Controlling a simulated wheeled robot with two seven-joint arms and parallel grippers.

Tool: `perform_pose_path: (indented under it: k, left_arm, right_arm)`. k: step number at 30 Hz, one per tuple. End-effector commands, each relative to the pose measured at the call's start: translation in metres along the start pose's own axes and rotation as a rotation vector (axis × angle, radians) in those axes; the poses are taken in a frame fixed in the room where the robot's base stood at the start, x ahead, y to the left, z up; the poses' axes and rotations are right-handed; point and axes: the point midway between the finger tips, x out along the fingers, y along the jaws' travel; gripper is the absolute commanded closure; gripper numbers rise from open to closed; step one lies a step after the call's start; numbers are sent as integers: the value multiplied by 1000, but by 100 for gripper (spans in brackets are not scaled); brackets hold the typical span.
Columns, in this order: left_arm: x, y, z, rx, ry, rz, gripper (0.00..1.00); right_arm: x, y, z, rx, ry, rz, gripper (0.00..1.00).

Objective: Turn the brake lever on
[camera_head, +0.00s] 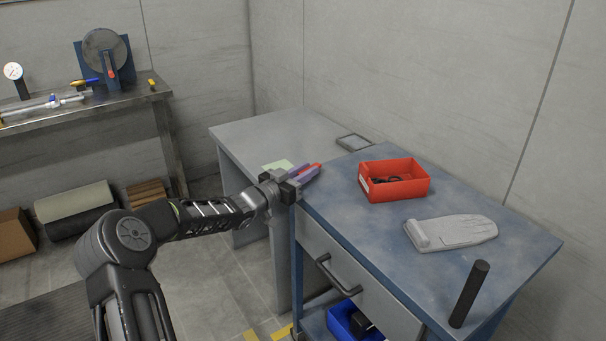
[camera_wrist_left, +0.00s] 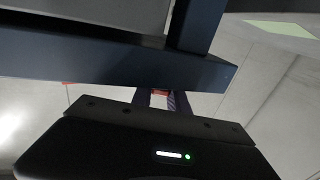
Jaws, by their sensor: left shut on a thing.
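A grey disc (camera_head: 101,46) on a blue stand stands on the metal bench at the upper left. A lever with a red end (camera_head: 110,72) hangs in front of it; this looks like the brake lever, but I cannot tell its setting. My left gripper (camera_head: 309,172) is far from it, at the left back edge of the blue cart. Its purplish fingers are shut on a small red thing (camera_head: 316,166), mostly hidden. In the left wrist view, a bit of red (camera_wrist_left: 171,97) shows between the fingers. My right gripper is not in view.
The blue cart top (camera_head: 349,218) holds a red bin (camera_head: 416,187) with dark parts, a grey glove-like item (camera_head: 452,232) and a black upright cylinder (camera_head: 469,293). A grey table (camera_head: 255,136) stands behind. A gauge (camera_head: 13,71) and pipe parts (camera_head: 43,106) are on the bench.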

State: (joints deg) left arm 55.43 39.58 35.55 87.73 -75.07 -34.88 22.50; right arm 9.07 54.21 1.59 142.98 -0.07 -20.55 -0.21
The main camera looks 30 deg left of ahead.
Motion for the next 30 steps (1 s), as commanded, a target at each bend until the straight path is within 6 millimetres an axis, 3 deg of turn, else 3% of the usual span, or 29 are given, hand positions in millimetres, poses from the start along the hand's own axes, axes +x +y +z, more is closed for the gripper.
perform_pose_path:
  k: [2, 3, 10, 20, 30]
  left_arm:
    - [0, -2, -1, -1, 2, -3, 100]
    - [0, -2, -1, -1, 2, -3, 77]
    - [-1, -2, -1, -1, 2, -3, 58]
    - [-4, -2, 0, 0, 1, -3, 58]
    - [-50, -3, 0, 2, -2, -5, 58]
  right_arm:
    - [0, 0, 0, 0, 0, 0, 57]
    - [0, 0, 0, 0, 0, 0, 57]
    - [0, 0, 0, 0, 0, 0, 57]
    - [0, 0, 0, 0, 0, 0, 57]
    - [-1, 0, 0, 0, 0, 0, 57]
